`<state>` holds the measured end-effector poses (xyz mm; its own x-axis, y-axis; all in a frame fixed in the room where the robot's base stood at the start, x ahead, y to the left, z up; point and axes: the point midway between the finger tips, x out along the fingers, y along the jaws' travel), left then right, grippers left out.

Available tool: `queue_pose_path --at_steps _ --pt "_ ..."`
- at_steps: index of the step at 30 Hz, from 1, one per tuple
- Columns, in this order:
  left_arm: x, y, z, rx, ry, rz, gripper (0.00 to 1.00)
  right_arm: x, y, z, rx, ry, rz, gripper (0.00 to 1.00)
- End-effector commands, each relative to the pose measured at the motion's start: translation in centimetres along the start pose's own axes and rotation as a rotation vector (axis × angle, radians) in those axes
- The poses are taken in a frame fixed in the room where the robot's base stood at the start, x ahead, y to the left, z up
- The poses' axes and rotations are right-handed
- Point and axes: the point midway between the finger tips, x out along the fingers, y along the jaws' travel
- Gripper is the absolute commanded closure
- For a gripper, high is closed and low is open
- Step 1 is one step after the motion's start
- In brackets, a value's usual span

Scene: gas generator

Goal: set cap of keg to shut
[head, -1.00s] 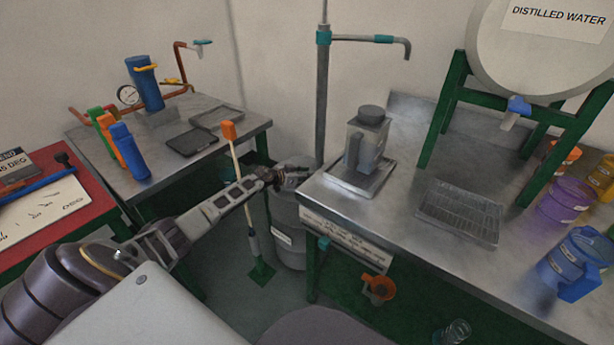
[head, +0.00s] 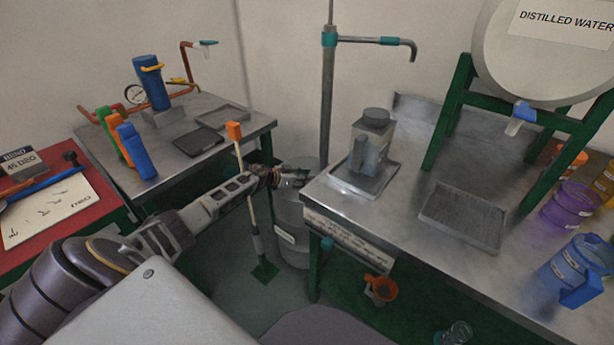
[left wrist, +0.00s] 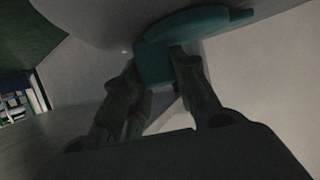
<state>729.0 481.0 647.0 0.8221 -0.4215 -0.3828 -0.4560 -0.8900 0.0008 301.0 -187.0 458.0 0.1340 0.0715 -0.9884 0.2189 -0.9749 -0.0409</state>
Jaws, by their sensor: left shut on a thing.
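The grey keg (head: 291,225) stands on the floor in the gap between the two metal tables, with a pale label on its side. My left gripper (head: 290,177) reaches over its top from the left; the arm and gripper hide part of the keg's top. In the left wrist view a teal part (left wrist: 154,62), apparently the keg's cap, lies between the fingertips of my left gripper (left wrist: 165,62). The gripper is shut on it. The cap cannot be made out in the head view, so I cannot tell its position. My right gripper is not in view.
The right metal table (head: 400,230) has its edge close beside my left gripper. A grey vertical pipe (head: 327,110) rises behind the keg. An orange-topped stick (head: 246,190) stands just left of the keg, near my left forearm. The left table (head: 205,145) is behind the arm.

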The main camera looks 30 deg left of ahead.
Motion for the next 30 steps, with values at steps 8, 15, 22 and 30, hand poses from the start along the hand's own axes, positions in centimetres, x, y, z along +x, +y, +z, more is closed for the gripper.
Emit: queue_pose_path --at_steps 8,15,22,30 --pt "-0.2 -0.2 0.5 -0.002 -0.007 -0.005 1.0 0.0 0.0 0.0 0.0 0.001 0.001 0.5" --pt "-0.1 -0.2 0.3 -0.001 -0.005 -0.004 0.5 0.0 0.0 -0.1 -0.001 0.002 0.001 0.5" --pt "-0.1 -0.1 0.2 0.0 -0.002 -0.003 0.5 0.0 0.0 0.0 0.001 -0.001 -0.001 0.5" --pt "-0.3 -0.1 -0.6 0.002 -0.002 -0.002 0.5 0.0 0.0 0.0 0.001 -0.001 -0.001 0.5"
